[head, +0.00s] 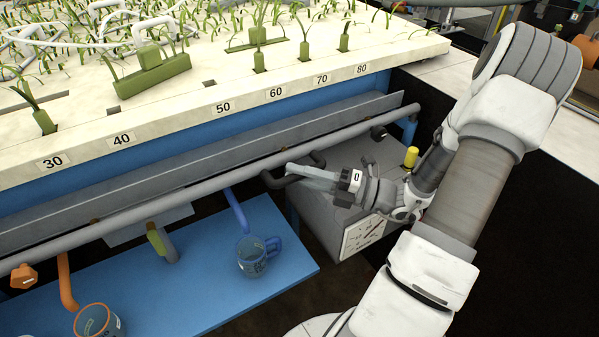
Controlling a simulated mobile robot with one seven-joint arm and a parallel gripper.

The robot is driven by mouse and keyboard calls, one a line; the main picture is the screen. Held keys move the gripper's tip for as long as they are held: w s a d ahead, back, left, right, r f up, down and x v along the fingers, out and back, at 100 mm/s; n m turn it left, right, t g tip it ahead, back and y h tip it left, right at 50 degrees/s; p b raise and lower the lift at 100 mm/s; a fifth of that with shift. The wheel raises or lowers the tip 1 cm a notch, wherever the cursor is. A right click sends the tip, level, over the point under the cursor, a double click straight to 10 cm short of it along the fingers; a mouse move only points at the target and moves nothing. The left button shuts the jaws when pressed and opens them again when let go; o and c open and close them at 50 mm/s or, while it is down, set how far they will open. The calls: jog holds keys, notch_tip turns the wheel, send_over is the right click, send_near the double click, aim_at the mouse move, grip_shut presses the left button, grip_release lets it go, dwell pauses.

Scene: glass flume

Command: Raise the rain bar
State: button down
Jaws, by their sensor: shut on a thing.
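My gripper (308,176) reaches in from the right, below the long grey pipe (215,183) at the front of the planted bed. Its fingers are shut at a dark, bent handle-like piece (274,181) just under the pipe; the contact is partly hidden by the fingers and wrist. A grey box (368,157) with a white dial plate (361,236) stands behind and below the gripper. I cannot tell for sure which part is the rain bar.
The planted bed (190,102) has numbers along its edge. A blue shelf (190,285) below carries a blue mug (256,257) and an orange-rimmed mug (96,321). A yellow knob (410,157) stands close to my wrist. Coloured spouts hang from the pipe.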

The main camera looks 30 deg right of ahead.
notch_tip(320, 180, up, 28)
jog(key=p, duration=3)
jog(key=shift+r, duration=0.15)
jog(key=c, duration=0.7)
grip_release()
jog(key=shift+c, duration=0.2)
jog(key=shift+d, duration=0.1)
jog(key=b+v, duration=0.2)
jog(key=v, duration=1.5)
jog(key=shift+s, duration=0.2)
